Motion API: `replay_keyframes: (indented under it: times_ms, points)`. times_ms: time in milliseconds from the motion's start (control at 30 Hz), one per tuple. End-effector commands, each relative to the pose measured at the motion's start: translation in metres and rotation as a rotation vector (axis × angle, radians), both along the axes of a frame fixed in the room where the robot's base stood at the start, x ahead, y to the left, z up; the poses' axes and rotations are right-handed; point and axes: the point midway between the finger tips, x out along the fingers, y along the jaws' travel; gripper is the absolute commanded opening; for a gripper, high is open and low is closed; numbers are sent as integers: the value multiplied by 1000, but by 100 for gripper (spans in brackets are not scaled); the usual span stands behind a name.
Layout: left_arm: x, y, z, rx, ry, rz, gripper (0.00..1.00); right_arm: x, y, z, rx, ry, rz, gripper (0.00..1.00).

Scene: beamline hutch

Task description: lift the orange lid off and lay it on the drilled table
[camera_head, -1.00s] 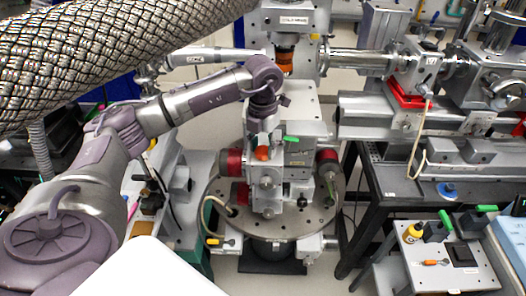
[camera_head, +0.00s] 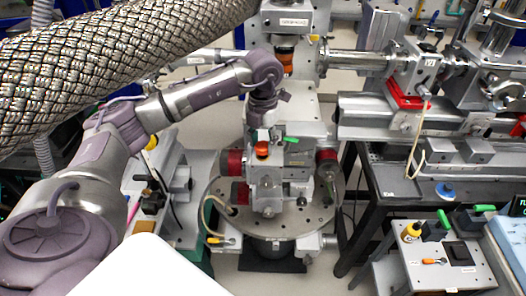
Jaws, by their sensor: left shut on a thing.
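The orange lid (camera_head: 262,148) shows in the head view as a small orange piece just below my left gripper (camera_head: 263,134), above the grey stage stack (camera_head: 266,187). My left gripper points down and is shut on the lid. The fingertips are small and partly hidden, and I cannot tell exactly how wide a gap lies under the lid. The drilled table (camera_head: 302,222) is the round grey plate with holes around the foot of the stack. My right gripper is not in view.
Red-ended cylinders (camera_head: 235,162) and a green-handled piece (camera_head: 291,140) crowd the stack. A steel beam pipe (camera_head: 352,60) runs behind on the right. A side table (camera_head: 408,256) holds a yellow bottle (camera_head: 413,229). The drilled table's front right is mostly bare.

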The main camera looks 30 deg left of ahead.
Motion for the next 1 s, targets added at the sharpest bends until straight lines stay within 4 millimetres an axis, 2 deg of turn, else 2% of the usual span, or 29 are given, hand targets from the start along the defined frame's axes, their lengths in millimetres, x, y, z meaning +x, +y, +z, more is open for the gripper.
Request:
replay_keyframes:
  times_ms: [367,1000]
  points:
    - [0,0,3,0,-1,0,3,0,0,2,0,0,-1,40]
    - [0,0,35,0,-1,0,2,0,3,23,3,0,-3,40]
